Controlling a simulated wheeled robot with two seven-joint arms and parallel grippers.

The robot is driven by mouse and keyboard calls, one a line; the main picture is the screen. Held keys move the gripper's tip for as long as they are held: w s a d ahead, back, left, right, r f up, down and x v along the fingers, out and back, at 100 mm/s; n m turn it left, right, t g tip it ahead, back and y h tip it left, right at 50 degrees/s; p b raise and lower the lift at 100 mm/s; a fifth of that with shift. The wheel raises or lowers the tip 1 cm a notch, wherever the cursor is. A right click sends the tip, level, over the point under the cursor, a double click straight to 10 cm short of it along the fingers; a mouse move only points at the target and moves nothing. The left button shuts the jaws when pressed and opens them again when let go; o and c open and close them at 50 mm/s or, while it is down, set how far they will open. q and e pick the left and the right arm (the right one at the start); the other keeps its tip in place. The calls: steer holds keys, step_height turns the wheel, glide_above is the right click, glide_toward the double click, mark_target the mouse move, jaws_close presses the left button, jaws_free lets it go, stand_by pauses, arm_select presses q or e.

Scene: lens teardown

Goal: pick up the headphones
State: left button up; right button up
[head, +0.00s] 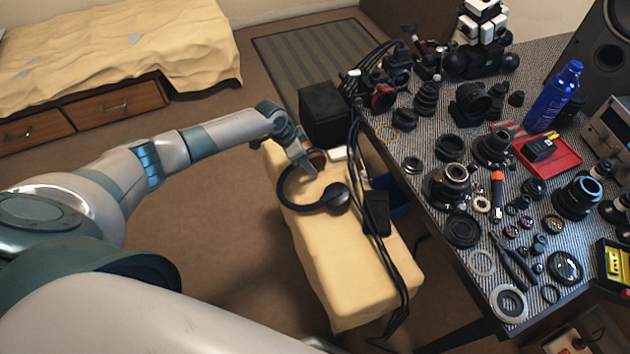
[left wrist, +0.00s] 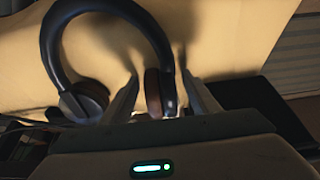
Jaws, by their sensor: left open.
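The black headphones (head: 336,196) lie on the cream-covered bench in the head view, band toward the left, one ear cup toward the front right. My left gripper (head: 308,168) is low at their far side, by the other ear cup. In the left wrist view the headphones (left wrist: 88,98) show with a curved band and brown ear pads. The left gripper's open fingers (left wrist: 160,78) stand on either side of the right-hand ear cup, which is between them. I cannot tell whether either finger touches it. My right gripper is not in view.
The cream bench (head: 345,285) is clear at its front. A black box (head: 323,112) stands behind it. The crowded table (head: 395,150) with lenses and tools stands to the right.

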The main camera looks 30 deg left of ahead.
arm_select(q)
steer(key=c, duration=1.3)
